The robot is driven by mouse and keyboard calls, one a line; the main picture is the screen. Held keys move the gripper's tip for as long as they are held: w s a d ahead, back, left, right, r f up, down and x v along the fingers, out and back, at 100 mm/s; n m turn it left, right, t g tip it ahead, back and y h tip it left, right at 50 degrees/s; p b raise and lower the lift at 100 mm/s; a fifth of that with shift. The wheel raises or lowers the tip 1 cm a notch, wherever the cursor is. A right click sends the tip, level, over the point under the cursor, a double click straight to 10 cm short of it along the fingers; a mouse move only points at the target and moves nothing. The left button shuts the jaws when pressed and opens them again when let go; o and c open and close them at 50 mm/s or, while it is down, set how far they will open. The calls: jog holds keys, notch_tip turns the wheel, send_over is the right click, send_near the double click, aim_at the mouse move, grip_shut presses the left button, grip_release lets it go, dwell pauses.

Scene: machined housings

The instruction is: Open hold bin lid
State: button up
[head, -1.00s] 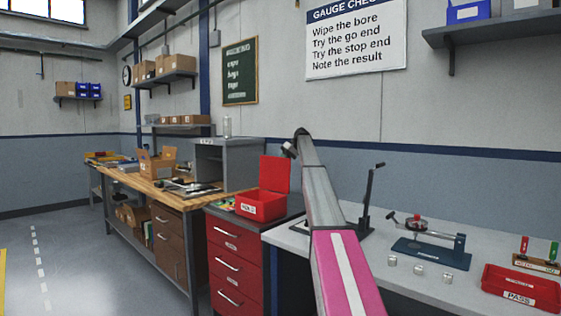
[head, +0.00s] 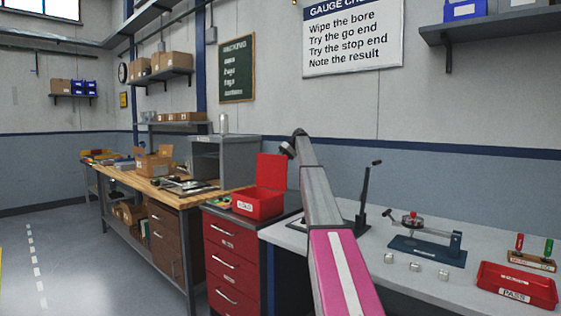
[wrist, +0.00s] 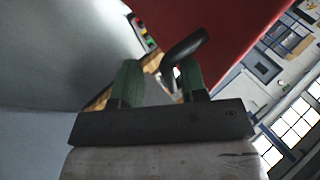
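The hold bin (head: 258,207) is a small red box with a white label on its front. It stands on top of the red drawer cabinet. Its red lid (head: 271,171) stands up, raised at the back, so the bin is open. In the wrist view a large red panel (wrist: 225,25), seemingly the lid, fills the upper middle. A dark curved handle (wrist: 183,50) shows in front of it. My gripper (wrist: 160,78) has two green fingers standing apart, with the handle's lower end between them, near the right finger. I cannot tell whether they touch. The gripper does not show clearly in the head view.
The red drawer cabinet (head: 232,262) stands between the wooden bench (head: 170,195) and the pale worktop (head: 400,262). A grey cabinet (head: 225,158) is behind the bin. A lever press (head: 364,200), a blue gauge stand (head: 428,248) and a red PASS tray (head: 515,286) are to the right.

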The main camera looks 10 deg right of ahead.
jog(key=shift+s+d, duration=0.15)
jog(key=shift+d, duration=0.05)
jog(key=v, duration=1)
jog(key=shift+r, duration=0.35)
